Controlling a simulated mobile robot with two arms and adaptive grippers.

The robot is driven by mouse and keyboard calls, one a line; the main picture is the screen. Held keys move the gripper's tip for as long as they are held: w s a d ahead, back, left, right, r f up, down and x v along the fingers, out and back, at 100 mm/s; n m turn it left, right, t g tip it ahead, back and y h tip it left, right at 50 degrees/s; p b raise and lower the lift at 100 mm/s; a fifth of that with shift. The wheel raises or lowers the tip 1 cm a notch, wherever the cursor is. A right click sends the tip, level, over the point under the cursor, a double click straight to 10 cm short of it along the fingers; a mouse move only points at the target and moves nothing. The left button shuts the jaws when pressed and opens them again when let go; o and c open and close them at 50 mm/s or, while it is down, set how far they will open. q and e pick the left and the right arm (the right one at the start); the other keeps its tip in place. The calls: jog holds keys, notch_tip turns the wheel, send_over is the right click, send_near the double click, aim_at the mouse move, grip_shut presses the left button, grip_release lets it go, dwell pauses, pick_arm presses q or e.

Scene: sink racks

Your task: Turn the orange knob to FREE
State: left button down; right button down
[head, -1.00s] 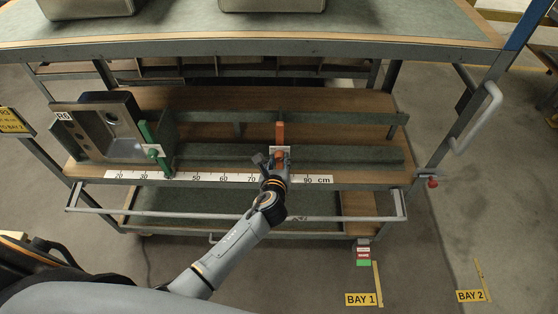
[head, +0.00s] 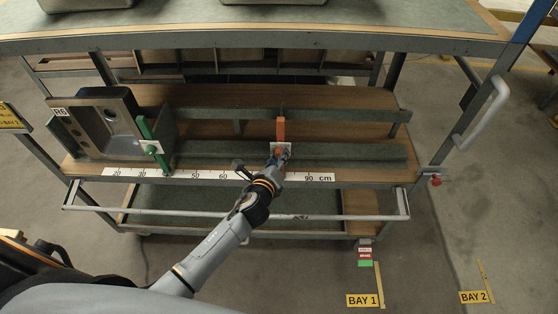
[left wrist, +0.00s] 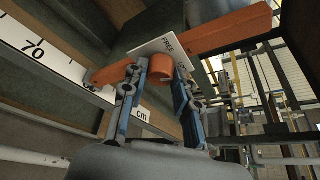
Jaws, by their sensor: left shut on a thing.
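The orange knob (left wrist: 161,66) sits in front of a white label plate (left wrist: 164,45) on a long orange bar (left wrist: 235,32). The word FREE is readable on the plate, with other lettering partly covered. My left gripper (left wrist: 157,80) is shut on the orange knob, one finger on each side. In the head view, my left gripper (head: 280,158) reaches the knob from the lower left, and the orange bar (head: 281,131) stands upright behind it. The knob is mostly hidden there, and I cannot tell its pointing direction. My right gripper is not in view.
A grey sink (head: 112,118) marked R6 and a green clamp bar (head: 145,130) with a green knob stand on the left of the rack shelf. A ruler strip (head: 208,175) and a rail (head: 330,217) run along the shelf front.

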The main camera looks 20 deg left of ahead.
pick_arm(q)
jog(key=shift+a+f+n+t+h+b, duration=0.15)
jog(key=shift+n+t+h+b, duration=0.35)
jog(key=shift+n+b, duration=1.4)
jog(key=shift+d+f+n+t+h+b, duration=0.15)
jog(key=shift+n+t+b, duration=0.6)
jog(key=shift+n+b, duration=1.1)
jog(key=shift+a+f+n+t+h+b, duration=0.1)
jog(key=shift+n+t+h+b, duration=0.4)
jog(key=shift+n+b, duration=1.4)
jog(key=shift+m+t+b, duration=0.25)
jog(key=shift+m+b, duration=0.35)
jog(key=shift+m, duration=0.05)
jog(key=c, duration=1)
grip_release()
jog(key=shift+s, duration=0.1)
jog(key=s, duration=0.8)
jog(key=s+a+f, duration=0.1)
jog(key=s, duration=0.2)
jog(key=shift+s+a, duration=0.1)
jog(key=shift+s, duration=0.3)
